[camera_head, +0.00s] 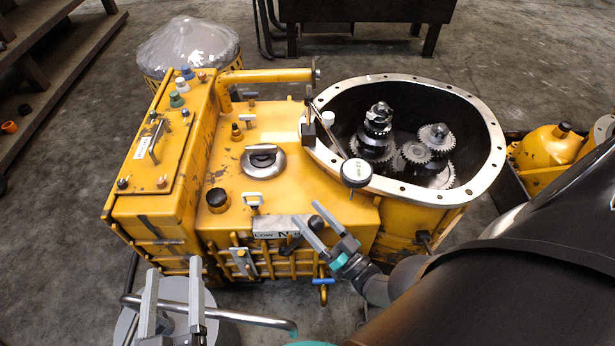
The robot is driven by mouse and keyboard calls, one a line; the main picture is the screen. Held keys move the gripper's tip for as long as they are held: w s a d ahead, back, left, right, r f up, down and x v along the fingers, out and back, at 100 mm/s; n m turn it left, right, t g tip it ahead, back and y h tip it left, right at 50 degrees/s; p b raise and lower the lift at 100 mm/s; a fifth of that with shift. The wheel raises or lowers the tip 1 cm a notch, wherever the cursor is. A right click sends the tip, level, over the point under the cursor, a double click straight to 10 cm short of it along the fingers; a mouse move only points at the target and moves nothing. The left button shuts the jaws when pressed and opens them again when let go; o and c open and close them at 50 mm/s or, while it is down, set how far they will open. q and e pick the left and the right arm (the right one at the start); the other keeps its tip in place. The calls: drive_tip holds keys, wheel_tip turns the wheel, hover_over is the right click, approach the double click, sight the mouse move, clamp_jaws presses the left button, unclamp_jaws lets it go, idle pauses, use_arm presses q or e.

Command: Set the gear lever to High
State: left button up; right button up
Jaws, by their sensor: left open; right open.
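The yellow transmission housing (310,185) stands in the middle. A white label plate (284,227) on its front edge reads "Low" and "N"; its right end is covered by my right gripper. A small black part (290,245), possibly the gear lever, sits just below the plate, left of that gripper. I cannot tell its setting clearly. My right gripper (306,214) is open, with its fingertips in front of the plate's right part; contact cannot be told. My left gripper (174,267) is open and empty at the lower left, in front of the housing and apart from the label.
A round bell opening (493,150) with gears (376,130) inside is at the right. A yellow box (150,160) with knobs adjoins on the left. A covered basket (188,50) stands behind. My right arm fills the lower right.

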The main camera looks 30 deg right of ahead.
use_arm(q)
drive_tip(key=shift+w+a+f+g+p, duration=0.2)
drive_tip(key=shift+w+f+g+p, duration=0.15)
drive_tip(key=shift+g, duration=0.25)
use_arm(e)
drive_tip(key=s+d, duration=0.2)
drive_tip(key=s, duration=1.1)
drive_tip(key=shift+d+f, duration=0.15)
drive_tip(key=shift+d, duration=0.1)
use_arm(q)
drive_tip(key=shift+s, duration=0.1)
